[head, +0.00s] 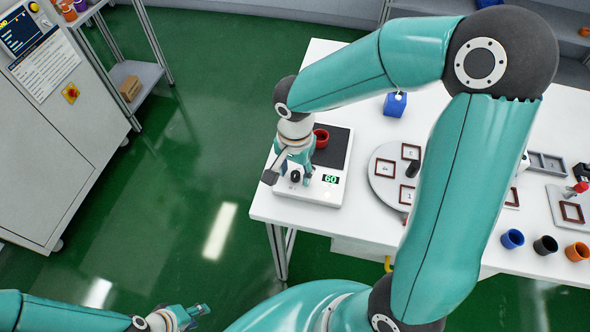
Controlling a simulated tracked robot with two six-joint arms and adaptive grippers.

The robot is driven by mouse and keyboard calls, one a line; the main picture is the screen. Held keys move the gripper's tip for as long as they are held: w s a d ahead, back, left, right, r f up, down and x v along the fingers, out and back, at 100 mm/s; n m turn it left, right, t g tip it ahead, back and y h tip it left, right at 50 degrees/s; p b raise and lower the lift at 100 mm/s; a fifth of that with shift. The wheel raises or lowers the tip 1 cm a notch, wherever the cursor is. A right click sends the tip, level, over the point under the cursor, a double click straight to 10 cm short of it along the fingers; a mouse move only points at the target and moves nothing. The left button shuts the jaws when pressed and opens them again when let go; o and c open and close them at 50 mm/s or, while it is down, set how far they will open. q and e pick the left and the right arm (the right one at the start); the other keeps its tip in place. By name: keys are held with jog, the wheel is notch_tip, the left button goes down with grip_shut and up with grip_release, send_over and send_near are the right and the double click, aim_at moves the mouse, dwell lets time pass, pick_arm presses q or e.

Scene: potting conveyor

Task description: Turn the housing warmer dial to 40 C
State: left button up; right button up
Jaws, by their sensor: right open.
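The housing warmer (330,190) is a white box with a black top plate, at the left end of the white table. Its green display (331,179) reads 60. A dark round knob, apparently the dial (295,177), shows on its front part, partly hidden by my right gripper. My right gripper (291,176) is open and points down over the dial, with fingers on either side; I cannot tell whether they touch it. A red ring-shaped housing (321,138) sits on the black plate behind the gripper. My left gripper (196,311) is low at the bottom left, away from the table; its opening is unclear.
A blue part (395,104) lies behind the warmer. A round grey turntable (383,186) with square frames is to its right, partly behind my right arm. Blue (512,239), black (545,245) and orange (577,252) cups stand at the front right. Green floor left of the table is clear.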

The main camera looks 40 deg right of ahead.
jog(key=shift+f, duration=0.2)
grip_shut()
